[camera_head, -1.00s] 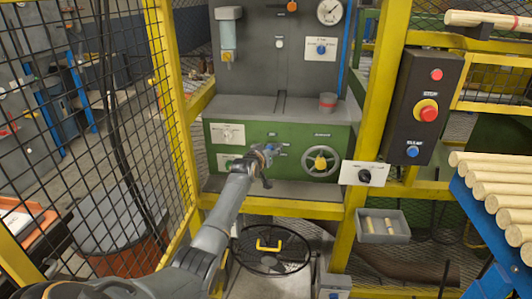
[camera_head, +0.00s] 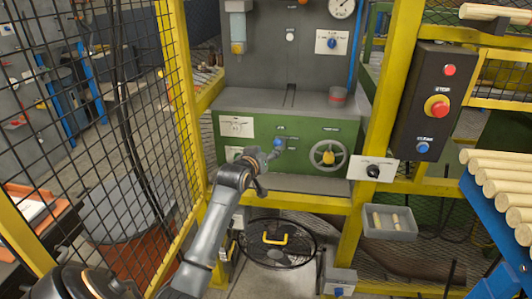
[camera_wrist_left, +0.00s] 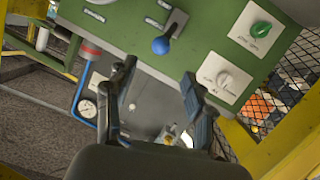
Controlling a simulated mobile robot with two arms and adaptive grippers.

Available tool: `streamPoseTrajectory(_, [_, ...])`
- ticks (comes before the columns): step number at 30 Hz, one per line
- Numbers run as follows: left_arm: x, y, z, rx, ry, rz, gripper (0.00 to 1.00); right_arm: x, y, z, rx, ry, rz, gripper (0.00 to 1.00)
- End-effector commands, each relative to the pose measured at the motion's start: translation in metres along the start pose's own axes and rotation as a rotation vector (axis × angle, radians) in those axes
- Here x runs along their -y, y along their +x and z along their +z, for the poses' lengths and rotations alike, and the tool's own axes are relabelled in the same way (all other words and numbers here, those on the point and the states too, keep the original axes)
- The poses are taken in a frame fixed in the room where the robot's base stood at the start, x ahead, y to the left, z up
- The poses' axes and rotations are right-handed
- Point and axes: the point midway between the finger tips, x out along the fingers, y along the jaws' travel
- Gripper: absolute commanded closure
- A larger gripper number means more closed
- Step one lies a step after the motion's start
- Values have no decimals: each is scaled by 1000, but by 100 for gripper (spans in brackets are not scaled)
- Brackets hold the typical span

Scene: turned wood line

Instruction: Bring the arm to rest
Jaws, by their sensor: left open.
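My left arm comes in from the lower left in the head view, and its gripper (camera_head: 270,156) is in front of the green machine panel (camera_head: 308,131). In the left wrist view the two fingers of this gripper (camera_wrist_left: 158,82) are apart with nothing between them. The blue ball knob (camera_wrist_left: 160,46) of a lever on the panel lies beyond the fingertips, apart from them. The same blue knob (camera_head: 277,142) shows just above the gripper in the head view. My right gripper is not in view.
A handwheel (camera_head: 328,155) is right of the gripper. Yellow posts (camera_head: 382,95) and a mesh fence (camera_head: 105,120) frame the cell. A control box with a red button (camera_head: 436,106) hangs right. A grey bin (camera_head: 389,223) and a rack of wooden rods (camera_head: 497,178) are lower right.

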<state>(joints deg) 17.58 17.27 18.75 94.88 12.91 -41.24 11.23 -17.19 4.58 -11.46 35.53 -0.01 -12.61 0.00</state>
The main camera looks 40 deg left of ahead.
Motion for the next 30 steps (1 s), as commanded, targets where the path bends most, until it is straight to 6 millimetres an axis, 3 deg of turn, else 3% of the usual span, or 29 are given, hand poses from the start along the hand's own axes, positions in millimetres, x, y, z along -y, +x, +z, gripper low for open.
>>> streamPoseTrajectory(20, [0,-1,5,8,3,-1,46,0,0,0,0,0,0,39])
streamPoseTrajectory(23, [1,4,33,50,17,-4,46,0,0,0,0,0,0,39])
streamPoseTrajectory(25, [2,8,71,105,39,-8,46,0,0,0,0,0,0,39])
streamPoseTrajectory(30, [8,6,197,283,117,-14,46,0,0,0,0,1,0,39])
